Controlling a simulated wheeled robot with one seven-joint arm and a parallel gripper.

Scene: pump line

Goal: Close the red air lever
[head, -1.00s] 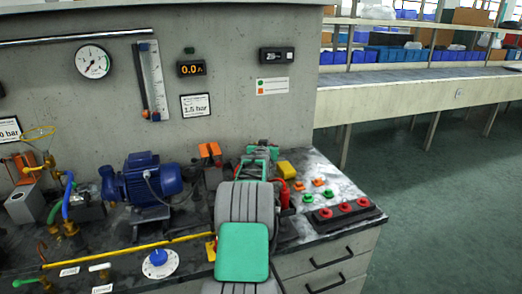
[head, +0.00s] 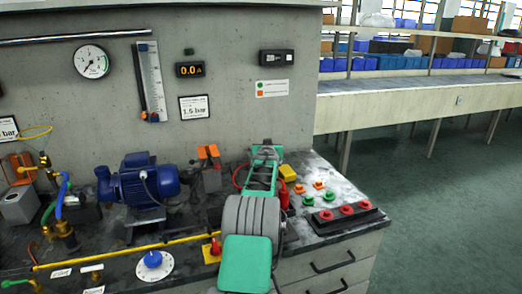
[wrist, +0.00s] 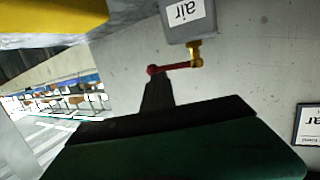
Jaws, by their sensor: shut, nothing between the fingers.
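In the wrist view the red air lever (wrist: 178,67) is a short red bar with a round red end at its left. Its right end joins a brass valve (wrist: 196,52) below a grey box with an "air" label (wrist: 184,12). My gripper (wrist: 156,80) is shut and empty. Its dark fingertips overlap the lever's round left end in the picture; I cannot tell whether they touch it. In the head view my arm reaches over the bench's right part, and I cannot make out the air lever there.
A blue motor (head: 148,182) stands left of my arm. A red knob on a yellow plate (head: 212,252) is close to its left. To its right are a red cylinder (head: 283,196), a yellow block (head: 288,172) and a red button strip (head: 346,214). Open floor lies right.

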